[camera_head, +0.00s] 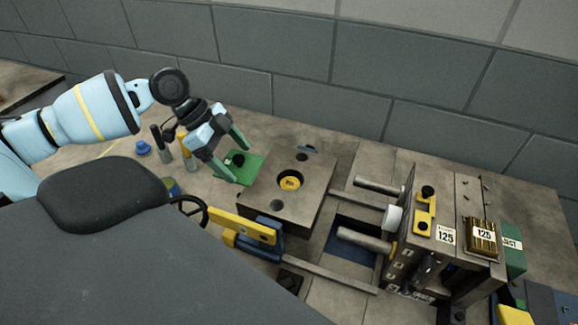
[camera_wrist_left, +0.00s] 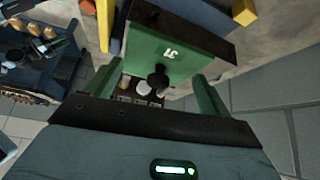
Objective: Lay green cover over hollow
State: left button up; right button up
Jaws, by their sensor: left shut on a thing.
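The green cover (camera_head: 248,168) is a flat green plate with a black knob, left of the grey mould block. In the left wrist view a green face (camera_wrist_left: 180,55) with white marks and a dark knob shows beyond the fingers (camera_wrist_left: 158,93). The grey mould block (camera_head: 262,188) has a round hollow (camera_head: 290,181) with a yellow centre, uncovered. My right gripper is not in view.
A blue knob (camera_head: 143,148) and upright tools (camera_head: 189,155) stand left of the cover. A yellow-handled clamp (camera_head: 243,229) lies in front of the mould block. Steel bars (camera_head: 365,240) and a plate assembly (camera_head: 440,220) stand to the right. A grey wall is behind.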

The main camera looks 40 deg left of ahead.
pick_arm(q)
jog(key=w+d, duration=0.7)
jog(key=d, duration=0.1)
jog(key=shift+w+f, duration=0.2)
jog(key=shift+f, duration=0.2)
jog(key=shift+d+f, duration=0.15)
jog(key=shift+f, duration=1.65)
jog(key=shift+f, duration=0.4)
jog(key=o, duration=1.2)
jog(key=shift+r, duration=0.1)
jog(key=shift+w+r, duration=0.1)
jog(key=shift+r, duration=0.2)
jog(key=v, duration=1.2)
jog(key=shift+p, duration=0.3)
